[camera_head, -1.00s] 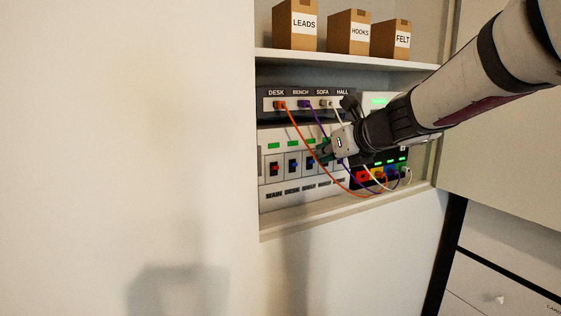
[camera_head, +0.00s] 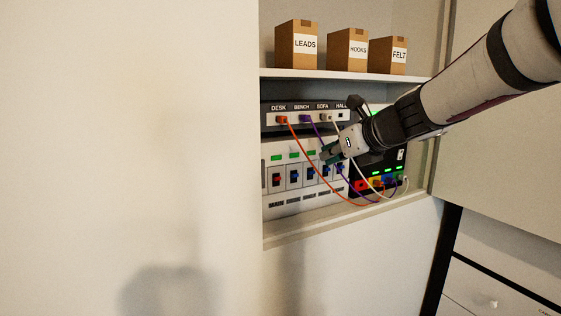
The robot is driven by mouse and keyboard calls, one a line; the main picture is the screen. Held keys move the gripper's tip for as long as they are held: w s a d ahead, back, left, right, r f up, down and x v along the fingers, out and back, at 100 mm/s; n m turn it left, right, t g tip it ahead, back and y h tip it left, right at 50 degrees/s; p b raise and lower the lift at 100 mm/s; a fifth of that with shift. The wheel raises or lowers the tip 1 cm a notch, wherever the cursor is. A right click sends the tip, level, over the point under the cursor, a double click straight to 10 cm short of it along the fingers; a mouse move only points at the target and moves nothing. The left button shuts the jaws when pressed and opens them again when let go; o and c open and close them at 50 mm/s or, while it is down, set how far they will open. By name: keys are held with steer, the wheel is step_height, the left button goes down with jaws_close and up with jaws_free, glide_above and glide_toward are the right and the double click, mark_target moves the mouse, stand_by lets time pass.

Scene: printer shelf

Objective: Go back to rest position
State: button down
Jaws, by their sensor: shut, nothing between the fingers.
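My gripper (camera_head: 328,155) is in front of the shelf niche, at the right part of the switch panel (camera_head: 268,205). Its fingers point left and look shut, with nothing seen between them. My arm comes in from the upper right and hides part of the panel and of the black box (camera_head: 358,170) behind it. I cannot tell whether the fingers touch a switch or a cable.
An orange cable (camera_head: 309,158), a purple cable and a white cable hang from the socket strip (camera_head: 264,119) to the black box. Cardboard boxes (camera_head: 296,60) stand on the upper shelf (camera_head: 300,74). The space left of the niche is bare wall.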

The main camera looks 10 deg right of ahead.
steer(key=s+a+f+n+g+b, duration=0.2)
steer(key=s+a+f+n, duration=0.25)
steer(key=s+n, duration=0.35)
steer(key=s+a+f+n+g+b, duration=0.25)
steer(key=s+f+n, duration=0.25)
steer(key=n, duration=0.5)
steer(key=s+d+f+n+g+h+b, duration=0.2)
steer(key=s+d+f+n+h, duration=0.2)
steer(key=s+f+n, duration=0.5)
steer(key=s+n, duration=0.1)
steer(key=n, duration=0.3)
steer(key=shift+s+d+f+n, duration=0.15)
steer(key=shift+s+d+n, duration=0.15)
steer(key=shift+s, duration=0.1)
